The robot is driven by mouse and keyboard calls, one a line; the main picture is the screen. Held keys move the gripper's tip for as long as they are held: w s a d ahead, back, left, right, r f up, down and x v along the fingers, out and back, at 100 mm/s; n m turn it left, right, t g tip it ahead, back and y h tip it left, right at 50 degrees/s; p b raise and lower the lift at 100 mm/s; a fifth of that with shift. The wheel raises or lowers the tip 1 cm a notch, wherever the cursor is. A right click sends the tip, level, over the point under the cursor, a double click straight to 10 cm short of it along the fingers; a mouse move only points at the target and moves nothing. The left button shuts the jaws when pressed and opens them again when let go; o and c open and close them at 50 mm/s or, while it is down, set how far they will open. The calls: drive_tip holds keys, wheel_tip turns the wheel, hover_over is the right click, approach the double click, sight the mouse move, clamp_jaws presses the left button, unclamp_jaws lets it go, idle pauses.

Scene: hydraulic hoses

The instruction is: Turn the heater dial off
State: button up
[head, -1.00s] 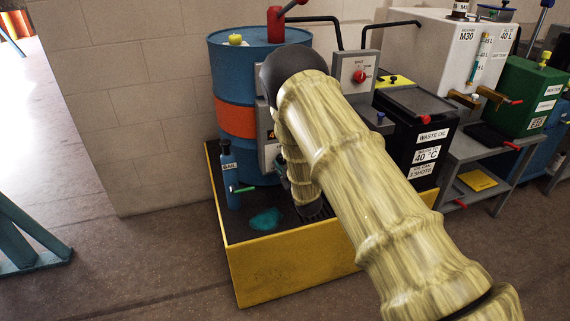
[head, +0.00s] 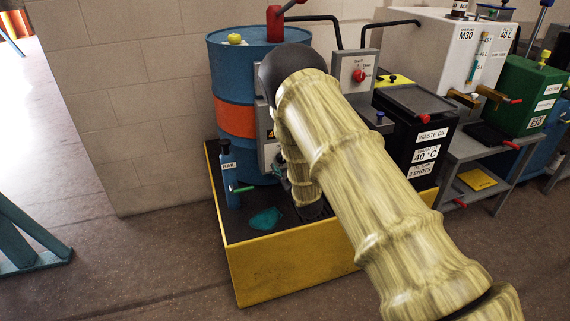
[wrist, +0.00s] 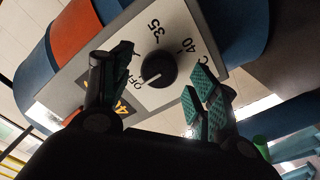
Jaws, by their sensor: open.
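The heater dial (wrist: 158,69) is a round black knob on a white plate marked OFF, 35 and 40, on a grey box (wrist: 75,88) in the wrist view. A pale mark on the knob appears to lie on its lower-left side, toward OFF. My gripper (wrist: 160,75) is open, with one finger left of the dial and the other to its lower right. Gaps show between both fingers and the knob; the depth between them is hard to tell. In the head view my arm hides the dial and most of the gripper; part of the grey box (head: 268,140) shows on the drum.
The blue drum (head: 233,75) with a red band stands in a yellow-edged tray (head: 275,275). A blue bottle (head: 230,175) stands left of my arm, near a teal patch (head: 265,219). A black waste oil container (head: 432,140) stands to the right.

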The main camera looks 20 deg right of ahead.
drive_tip(key=s, duration=1.1)
drive_tip(key=shift+s+d, duration=0.15)
drive_tip(key=shift+d, duration=0.05)
drive_tip(key=s+f+m+g+h, duration=0.1)
drive_tip(key=s+f+m+g, duration=0.25)
drive_tip(key=s+f, duration=0.6)
drive_tip(key=s+a+f+m+g, duration=0.1)
drive_tip(key=s+f+g, duration=0.4)
drive_tip(key=s, duration=0.5)
drive_tip(key=s+a+f+m+g, duration=0.1)
drive_tip(key=s+f+m+g, duration=0.15)
drive_tip(key=s+f, duration=0.65)
drive_tip(key=s+a+f+m+g, duration=0.1)
drive_tip(key=s+f+g, duration=0.25)
drive_tip(key=s, duration=0.85)
drive_tip(key=s+a+g, duration=0.2)
drive_tip(key=s+g, duration=0.2)
drive_tip(key=s, duration=0.7)
wheel_tip(320, 180, up, 19)
drive_tip(key=p, duration=1.9)
drive_tip(key=shift+w+d+m, duration=0.15)
drive_tip(key=shift+w+m, duration=0.15)
drive_tip(key=shift+w, duration=0.15)
drive_tip(key=shift+r+t, duration=0.1)
drive_tip(key=shift+t, duration=0.15)
